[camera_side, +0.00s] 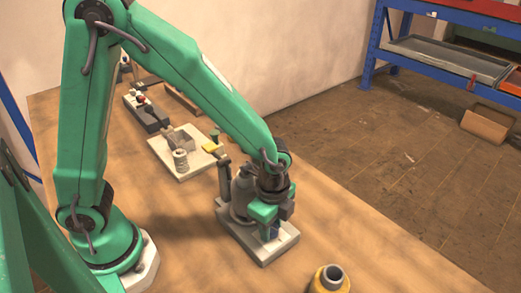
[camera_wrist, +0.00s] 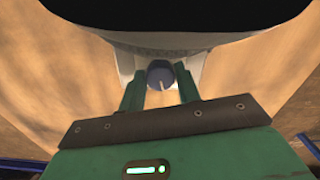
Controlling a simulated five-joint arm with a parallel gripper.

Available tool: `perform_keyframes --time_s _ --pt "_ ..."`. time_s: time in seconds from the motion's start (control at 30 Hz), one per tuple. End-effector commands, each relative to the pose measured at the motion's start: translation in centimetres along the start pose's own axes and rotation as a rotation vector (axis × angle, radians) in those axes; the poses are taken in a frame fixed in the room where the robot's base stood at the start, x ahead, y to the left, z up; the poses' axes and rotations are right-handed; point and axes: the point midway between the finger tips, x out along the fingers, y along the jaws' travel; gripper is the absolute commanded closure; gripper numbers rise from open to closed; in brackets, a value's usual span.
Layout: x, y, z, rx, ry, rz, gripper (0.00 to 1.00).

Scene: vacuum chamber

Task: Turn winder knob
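The winder, a grey machine on a pale base block (camera_side: 258,240), stands on the wooden bench under my gripper (camera_side: 272,215). Its knob is a dark blue disc (camera_wrist: 161,78) with a pale line, seen between my two green fingers (camera_wrist: 160,85) in the wrist view. In the side view a bit of the blue knob (camera_side: 270,234) shows below the fingers. The fingers are apart, one on each side of the knob and very close to it. I cannot tell whether they touch it. The wrist and fingers hide part of the winder.
A yellow spool (camera_side: 330,281) with a grey core stands at the bench's front. A pale plate (camera_side: 183,160) with small parts lies behind the winder. The bench right of the winder is clear.

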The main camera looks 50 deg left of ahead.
Motion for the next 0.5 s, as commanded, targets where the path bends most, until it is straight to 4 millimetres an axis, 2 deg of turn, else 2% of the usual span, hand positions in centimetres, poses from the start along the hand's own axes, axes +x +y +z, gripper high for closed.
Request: perform_keyframes --time_s 0.03,0.1,0.5 --pt "-0.04 -0.01 -0.04 0.001 0.001 -0.001 0.56" --pt "-0.03 -0.01 -0.03 0.000 0.001 -0.001 0.48" --pt "-0.33 -0.06 -0.04 -0.002 0.002 -0.002 0.48"
